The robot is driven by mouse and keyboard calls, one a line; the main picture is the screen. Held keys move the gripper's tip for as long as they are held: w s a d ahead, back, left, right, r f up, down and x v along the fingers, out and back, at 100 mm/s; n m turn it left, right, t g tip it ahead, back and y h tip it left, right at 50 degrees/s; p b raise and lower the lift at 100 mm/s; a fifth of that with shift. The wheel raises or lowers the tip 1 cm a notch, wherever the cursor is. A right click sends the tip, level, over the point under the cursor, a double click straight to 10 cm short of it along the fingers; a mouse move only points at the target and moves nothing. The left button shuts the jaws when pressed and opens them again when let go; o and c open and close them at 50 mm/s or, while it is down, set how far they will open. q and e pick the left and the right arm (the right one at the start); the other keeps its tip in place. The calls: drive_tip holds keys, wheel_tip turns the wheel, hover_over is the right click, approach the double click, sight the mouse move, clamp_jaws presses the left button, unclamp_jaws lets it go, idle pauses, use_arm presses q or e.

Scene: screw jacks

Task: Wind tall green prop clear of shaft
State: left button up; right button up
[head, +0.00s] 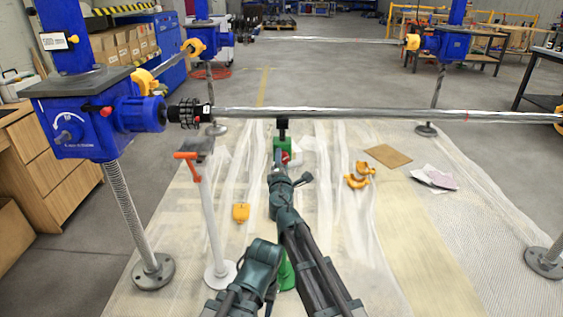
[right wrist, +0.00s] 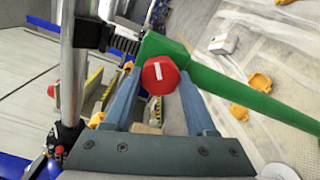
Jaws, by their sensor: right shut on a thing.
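The tall green prop (head: 285,273) stands under the long silver shaft (head: 350,113). Its black head (head: 283,123) is right at the underside of the shaft. In the right wrist view the green prop (right wrist: 245,88) shows its threaded screw (right wrist: 124,46) and black head (right wrist: 90,33) against the shaft (right wrist: 68,75), with no clear gap. My right gripper (head: 284,168) is at the prop's upper end. In the right wrist view its fingers (right wrist: 160,92) are shut on the prop's red knob (right wrist: 159,75), which has a white stripe.
A grey prop (head: 211,220) with an orange handle stands left of the green one. A blue gearbox (head: 88,125) joins the shaft through a black coupling (head: 186,113). Yellow pieces (head: 357,176) and a brown board (head: 388,156) lie on the floor sheeting.

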drive_tip(key=shift+s+f+n, duration=0.1)
drive_tip(key=shift+n, duration=3.8)
use_arm(q)
drive_tip(key=shift+f, duration=0.1)
use_arm(e)
drive_tip(key=shift+n, duration=0.3)
drive_tip(key=o, duration=1.4)
drive_tip(key=shift+s+d, duration=0.1)
